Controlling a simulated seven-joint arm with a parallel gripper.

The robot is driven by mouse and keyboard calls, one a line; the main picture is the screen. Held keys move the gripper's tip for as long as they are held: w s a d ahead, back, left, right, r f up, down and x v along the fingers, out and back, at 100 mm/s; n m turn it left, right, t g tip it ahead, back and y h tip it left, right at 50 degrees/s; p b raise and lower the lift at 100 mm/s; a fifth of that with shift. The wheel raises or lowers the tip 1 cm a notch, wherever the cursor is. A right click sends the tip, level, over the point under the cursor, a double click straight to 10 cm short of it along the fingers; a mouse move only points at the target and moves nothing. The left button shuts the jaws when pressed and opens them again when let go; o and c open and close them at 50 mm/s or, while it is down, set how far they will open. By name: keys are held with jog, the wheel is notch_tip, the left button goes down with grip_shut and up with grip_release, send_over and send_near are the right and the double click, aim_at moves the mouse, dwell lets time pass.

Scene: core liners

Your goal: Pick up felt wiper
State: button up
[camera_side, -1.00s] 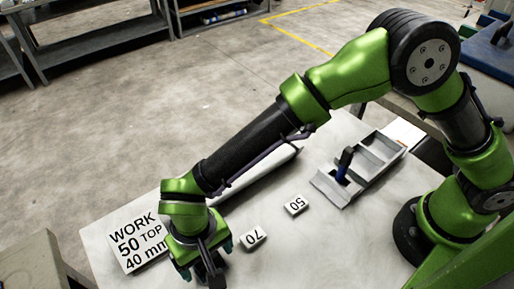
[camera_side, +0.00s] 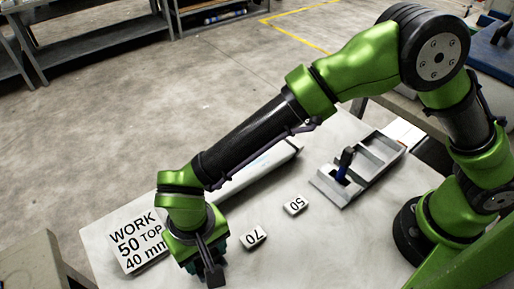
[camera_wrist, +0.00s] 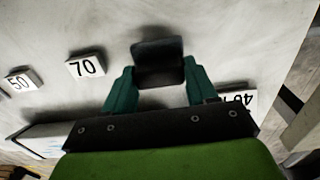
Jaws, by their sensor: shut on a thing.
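The felt wiper (camera_wrist: 158,62) is a dark grey block. In the wrist view it sits between the two teal fingers of my gripper (camera_wrist: 160,85), which is shut on it. In the side view the wiper (camera_side: 214,276) shows as a dark block below my gripper (camera_side: 207,262), near the front edge of the pale table. Most of the fingers are hidden there by the gripper body. I cannot tell whether the wiper touches the table.
Number blocks 70 (camera_side: 253,238) and 50 (camera_side: 296,204) lie to the right. A WORK sign (camera_side: 136,240) lies to the left. A long pale core liner (camera_side: 262,166) lies behind my arm. Bare table lies right of the blocks.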

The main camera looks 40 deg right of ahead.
jog(key=shift+s+d+r, duration=0.1)
jog(key=shift+d+r, duration=0.1)
jog(key=shift+r, duration=0.4)
jog(key=shift+s+d+r, duration=0.1)
jog(key=shift+d+r, duration=0.05)
jog(key=shift+r, duration=0.4)
jog(key=s+d, duration=0.2)
jog(key=d, duration=0.2)
jog(key=s+d, duration=0.3)
jog(key=d, duration=0.1)
jog(key=s+d+r, duration=0.1)
jog(key=s+d, duration=0.2)
jog(key=d, duration=0.1)
jog(key=shift+d+r, duration=0.1)
jog(key=shift+d, duration=0.3)
